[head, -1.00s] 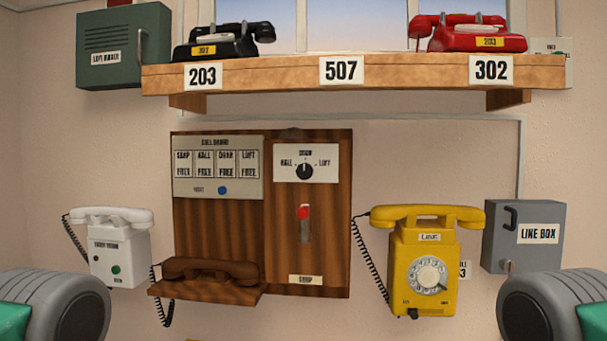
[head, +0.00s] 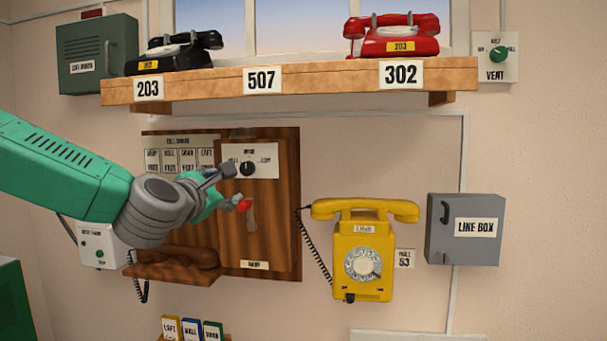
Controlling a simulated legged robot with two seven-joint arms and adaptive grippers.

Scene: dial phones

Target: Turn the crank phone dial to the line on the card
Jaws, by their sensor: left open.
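The wooden crank phone (head: 285,220) hangs on the wall, with a small black dial knob (head: 247,169) on a white plate (head: 268,160). "LOFT" is at the plate's right; the knob's mark seems to point up, toward a small, hard-to-read label. A red-tipped lever (head: 245,205) is below. My left gripper (head: 236,187) is open and empty in front of the phone, one finger near the knob's lower left and the other near the lever. Contact cannot be told. Small cards or booklets (head: 191,330) labelled LOFT, HALL and a third word stand at the bottom. My right gripper is out of view.
A wooden shelf (head: 320,80) above holds a black phone (head: 175,53) and a red phone (head: 398,36).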

